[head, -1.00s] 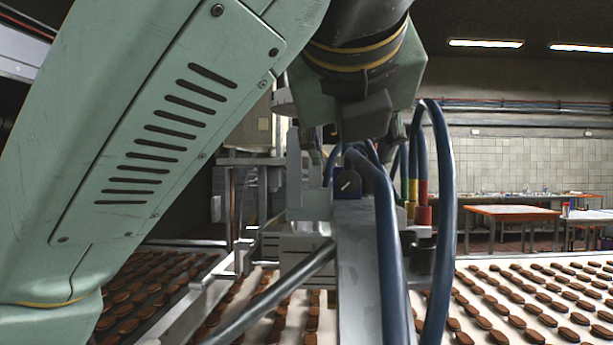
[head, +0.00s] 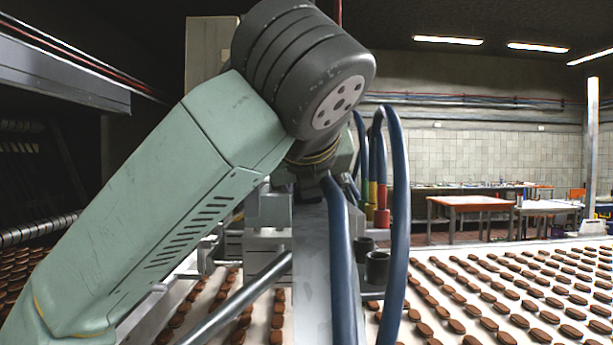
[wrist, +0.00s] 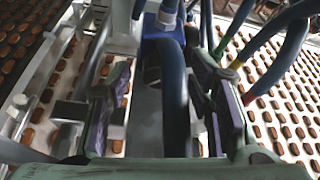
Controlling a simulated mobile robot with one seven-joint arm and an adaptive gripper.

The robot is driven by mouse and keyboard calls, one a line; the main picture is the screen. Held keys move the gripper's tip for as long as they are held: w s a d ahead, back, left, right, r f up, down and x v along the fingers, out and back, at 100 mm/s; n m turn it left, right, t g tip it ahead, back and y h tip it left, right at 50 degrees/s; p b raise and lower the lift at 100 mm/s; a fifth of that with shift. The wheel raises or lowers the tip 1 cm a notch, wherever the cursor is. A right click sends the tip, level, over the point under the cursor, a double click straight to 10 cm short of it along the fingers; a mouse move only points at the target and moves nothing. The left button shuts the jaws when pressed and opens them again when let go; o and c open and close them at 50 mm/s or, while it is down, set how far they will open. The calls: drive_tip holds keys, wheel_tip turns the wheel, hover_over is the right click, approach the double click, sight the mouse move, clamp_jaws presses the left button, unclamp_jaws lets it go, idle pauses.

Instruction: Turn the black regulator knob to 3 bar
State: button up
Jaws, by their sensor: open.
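My gripper (wrist: 163,78) is open in the wrist view, with its two dark, purplish pads wide apart. A thick blue hose (wrist: 174,105) runs between the pads toward a blue body (wrist: 162,32) beyond the fingertips. A small dark part (wrist: 152,75) beside the hose may be the black regulator knob, but I cannot tell for sure. No dial or pressure marking is readable. In the head view, my arm's large dark joint and wrist hide the gripper and the place of the knob above the grey metal beam (head: 311,255).
Blue hoses (head: 397,210) arch up right of the beam, near red and yellow fittings (head: 381,205) and dark cups (head: 377,267). Conveyors with rows of brown biscuits (head: 500,295) lie on both sides. A worktable (head: 470,202) stands far off at the right.

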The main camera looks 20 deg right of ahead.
sight(312, 218)
clamp_jaws()
idle(0.6)
drive_tip(key=shift+m+y, duration=0.4)
drive_tip(key=shift+m, duration=0.1)
unclamp_jaws()
drive_tip(key=shift+v, duration=3.75)
